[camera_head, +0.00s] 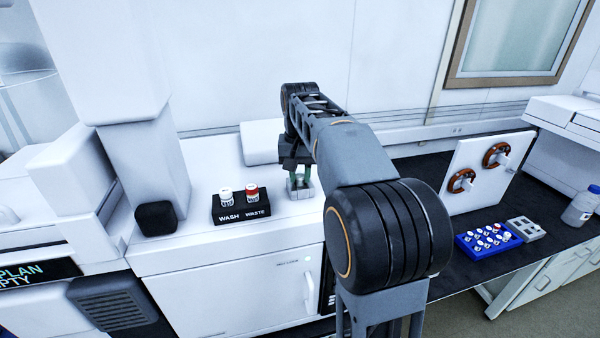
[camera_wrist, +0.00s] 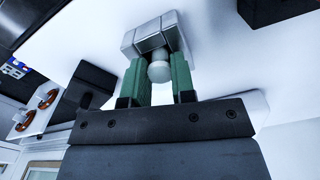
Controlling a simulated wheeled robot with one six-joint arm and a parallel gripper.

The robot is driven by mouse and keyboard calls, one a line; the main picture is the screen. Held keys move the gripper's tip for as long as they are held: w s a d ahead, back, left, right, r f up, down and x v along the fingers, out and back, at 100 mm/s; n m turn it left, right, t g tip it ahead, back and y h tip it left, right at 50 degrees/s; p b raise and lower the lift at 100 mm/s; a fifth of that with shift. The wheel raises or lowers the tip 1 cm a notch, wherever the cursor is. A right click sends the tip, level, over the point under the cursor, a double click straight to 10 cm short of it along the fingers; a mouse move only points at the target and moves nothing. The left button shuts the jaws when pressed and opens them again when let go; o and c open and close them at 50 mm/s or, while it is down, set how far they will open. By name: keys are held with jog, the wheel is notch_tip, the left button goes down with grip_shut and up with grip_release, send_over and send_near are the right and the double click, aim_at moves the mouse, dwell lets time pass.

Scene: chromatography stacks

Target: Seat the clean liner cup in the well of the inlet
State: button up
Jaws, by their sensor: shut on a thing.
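The liner cup (camera_wrist: 159,72) is a small white rounded piece between the green fingers of my gripper (camera_wrist: 160,64) in the wrist view. My gripper is shut on it. In the head view the same block (camera_head: 303,193) stands on the white instrument top, right under my gripper (camera_head: 299,178). The cup cannot be made out there. I cannot tell whether the cup is inside the well or just at its mouth.
A black WASH/WASTE block (camera_head: 240,207) with a white-capped and a red-capped vial stands left of my gripper. A dark rounded box (camera_head: 156,218) is further left. On the right bench are a blue vial rack (camera_head: 487,241), a grey block (camera_head: 522,230) and a panel with two brown rings (camera_head: 478,172).

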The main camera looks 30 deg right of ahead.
jog(key=o, duration=1.4)
jog(key=shift+c, duration=0.2)
jog(key=shift+r, duration=0.1)
notch_tip(320, 180, up, 2)
jog(key=shift+r+p, duration=0.25)
jog(key=shift+p, duration=1)
jog(key=shift+r, duration=2.2)
jog(key=shift+s, duration=0.1)
